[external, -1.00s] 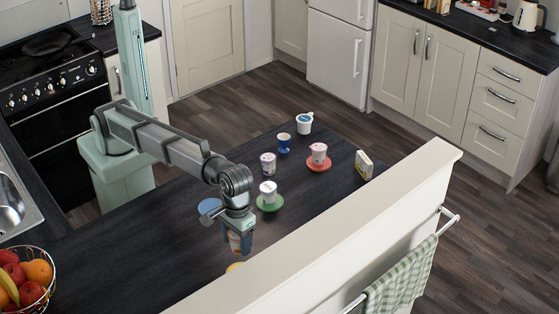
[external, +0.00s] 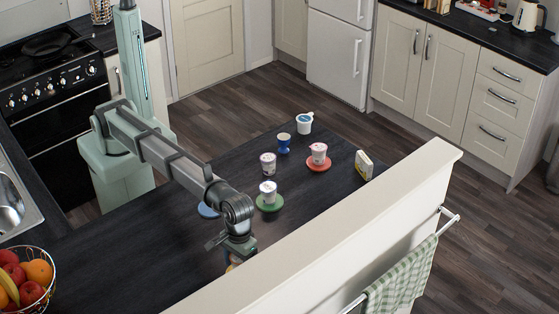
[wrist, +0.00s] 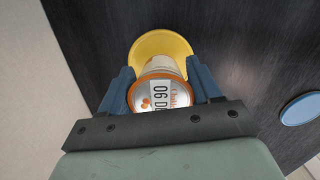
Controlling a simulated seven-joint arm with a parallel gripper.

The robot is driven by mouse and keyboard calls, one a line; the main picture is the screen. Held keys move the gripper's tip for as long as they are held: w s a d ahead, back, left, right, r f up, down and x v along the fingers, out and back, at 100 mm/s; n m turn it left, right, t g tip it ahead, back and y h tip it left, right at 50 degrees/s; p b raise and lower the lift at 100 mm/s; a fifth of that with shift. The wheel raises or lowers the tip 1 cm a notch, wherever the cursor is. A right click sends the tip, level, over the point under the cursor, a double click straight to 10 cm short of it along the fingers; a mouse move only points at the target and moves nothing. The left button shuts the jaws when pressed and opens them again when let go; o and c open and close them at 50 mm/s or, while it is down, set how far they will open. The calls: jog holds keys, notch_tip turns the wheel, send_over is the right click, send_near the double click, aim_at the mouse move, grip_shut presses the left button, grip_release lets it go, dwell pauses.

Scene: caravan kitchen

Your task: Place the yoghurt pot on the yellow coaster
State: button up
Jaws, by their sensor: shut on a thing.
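My gripper (wrist: 160,92) is shut on a yoghurt pot (wrist: 160,95), which has an orange rim and a printed white lid. A blue finger presses on each side of the pot. The yellow coaster (wrist: 160,40) lies just beyond and beneath the pot in the wrist view, and the pot covers its near part. I cannot tell whether the pot's base touches the coaster. In the external view my gripper (external: 231,256) is low behind the white half-wall. The wall and gripper hide the held pot, and only a sliver of yellow (external: 231,267) shows there.
The half-wall (external: 330,235) runs close beside my gripper. A blue coaster (external: 207,210) is empty. A pot stands on the green coaster (external: 270,206), another on the red coaster (external: 319,165).

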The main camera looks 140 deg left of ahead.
jog(key=shift+f, duration=0.35)
jog(key=shift+f, duration=0.1)
jog(key=o, duration=1.1)
jog(key=shift+o, duration=0.2)
jog(key=r, duration=1.2)
jog(key=shift+a+r, duration=0.1)
jog(key=shift+a, duration=0.25)
